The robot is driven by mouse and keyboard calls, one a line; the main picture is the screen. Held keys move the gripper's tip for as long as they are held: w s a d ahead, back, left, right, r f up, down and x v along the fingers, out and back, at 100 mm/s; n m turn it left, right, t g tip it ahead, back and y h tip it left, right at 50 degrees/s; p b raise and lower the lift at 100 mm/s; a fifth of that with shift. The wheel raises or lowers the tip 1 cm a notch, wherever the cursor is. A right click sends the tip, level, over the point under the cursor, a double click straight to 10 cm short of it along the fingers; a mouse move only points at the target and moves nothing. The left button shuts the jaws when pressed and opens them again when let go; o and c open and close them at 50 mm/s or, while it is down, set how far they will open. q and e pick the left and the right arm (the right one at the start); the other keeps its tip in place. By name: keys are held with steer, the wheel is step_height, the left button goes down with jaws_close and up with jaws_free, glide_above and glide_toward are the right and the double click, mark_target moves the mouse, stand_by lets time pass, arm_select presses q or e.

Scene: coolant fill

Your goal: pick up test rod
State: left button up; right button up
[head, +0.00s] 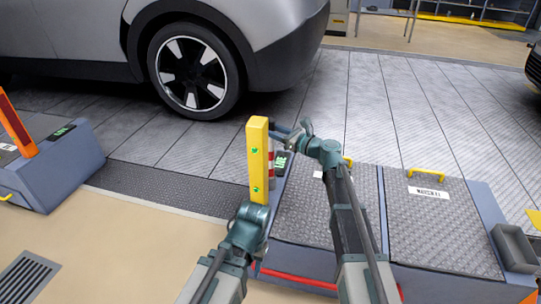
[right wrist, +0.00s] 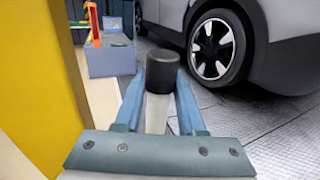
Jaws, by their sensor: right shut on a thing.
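The test rod shows in the right wrist view as a black round cap (right wrist: 162,72) on a pale shaft, upright between the two blue fingers. My right gripper (head: 283,130) is shut on it, just right of the top of a yellow post in the head view. A red-and-white striped length (head: 271,158), which looks like the rod's shaft, runs down beside the post, partly hidden by it. Its lower end is hidden. My left arm's wrist (head: 250,222) is at the post's lower part; its fingers are hidden, so their state cannot be told.
The yellow post (head: 258,150) with green marks stands close to my right gripper and fills the left of the right wrist view. A grey car (head: 220,50) stands behind. Textured cabinet lids (head: 430,225) lie to the right, a blue-grey box (head: 55,170) to the left.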

jaws_close()
stand_by(0.9)
